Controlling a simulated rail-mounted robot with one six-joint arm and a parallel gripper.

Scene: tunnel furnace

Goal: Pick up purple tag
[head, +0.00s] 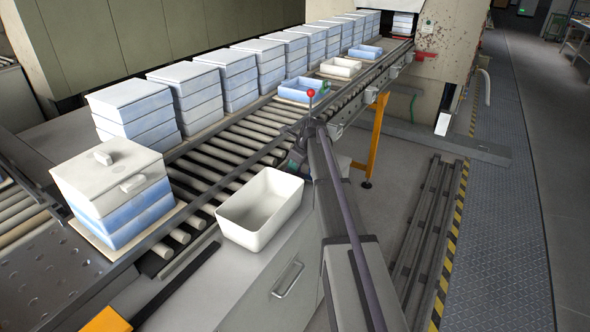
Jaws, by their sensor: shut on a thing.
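My arm reaches up from the bottom over the front edge of the roller conveyor (222,153). The end of the arm, with my gripper (297,157), is small and dark beside the rollers, behind the white open bin. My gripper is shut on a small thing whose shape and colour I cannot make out. I cannot pick out a purple tag anywhere in this view; my arm and gripper may hide it.
A white empty bin (262,205) stands on a grey cabinet (270,290). Stacked blue-white boxes (125,190) line the conveyor. Open blue trays (300,90) and a cream tray (341,67) sit farther along it. The right walkway (510,200) is clear.

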